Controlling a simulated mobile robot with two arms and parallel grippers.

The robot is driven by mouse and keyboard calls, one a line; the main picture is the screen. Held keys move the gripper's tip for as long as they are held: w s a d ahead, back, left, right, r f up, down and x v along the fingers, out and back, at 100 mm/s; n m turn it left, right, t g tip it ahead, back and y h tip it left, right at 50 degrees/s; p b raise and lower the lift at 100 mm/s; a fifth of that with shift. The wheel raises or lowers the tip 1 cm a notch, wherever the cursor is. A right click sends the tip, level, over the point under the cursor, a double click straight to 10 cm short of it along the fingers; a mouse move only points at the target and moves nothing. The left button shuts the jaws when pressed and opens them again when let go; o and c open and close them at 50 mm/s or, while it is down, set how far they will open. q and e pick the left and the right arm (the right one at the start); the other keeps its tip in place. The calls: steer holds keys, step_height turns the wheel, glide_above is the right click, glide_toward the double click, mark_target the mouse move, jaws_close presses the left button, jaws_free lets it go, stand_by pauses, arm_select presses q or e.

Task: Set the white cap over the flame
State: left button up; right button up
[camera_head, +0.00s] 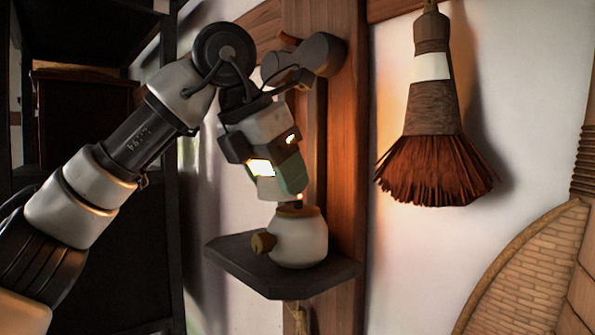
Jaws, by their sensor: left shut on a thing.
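My left gripper (277,172) comes in from the upper left, pointing down, and is shut on the white cap (268,188). The cap is partly hidden by the fingers. It is held just above the lamp (300,240), a little left of its top. The lamp is a round cream pot with a brown rim and a wooden knob on its left side. A small glow of the flame (298,202) shows at the lamp's top, close under the fingers. Whether the cap touches the lamp is hard to tell. My right gripper is not in view.
The lamp stands on a small dark shelf (235,252) fixed to a wooden post (345,150). A brush (434,150) hangs on the white wall to the right. A woven basket (530,270) is at lower right. A dark rack stands at left.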

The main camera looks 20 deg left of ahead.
mark_target(311, 206)
arm_select(q)
steer(key=shift+w+d+r+p, duration=0.15)
steer(key=shift+w+d+p, duration=0.2)
steer(key=shift+w+p, duration=0.25)
steer(key=shift+w+d+r+p, duration=0.15)
steer(key=shift+w+d+p, duration=0.25)
steer(key=shift+w, duration=0.25)
steer(key=shift+p+x, duration=0.3)
steer(key=shift+x, duration=0.8)
steer(key=shift+f, duration=0.15)
steer(key=shift+s+a, duration=0.2)
steer(key=shift+s, duration=0.05)
steer(key=shift+f, duration=0.2)
steer(key=o, duration=0.9)
steer(key=shift+w+d, duration=0.1)
steer(key=shift+d, duration=0.05)
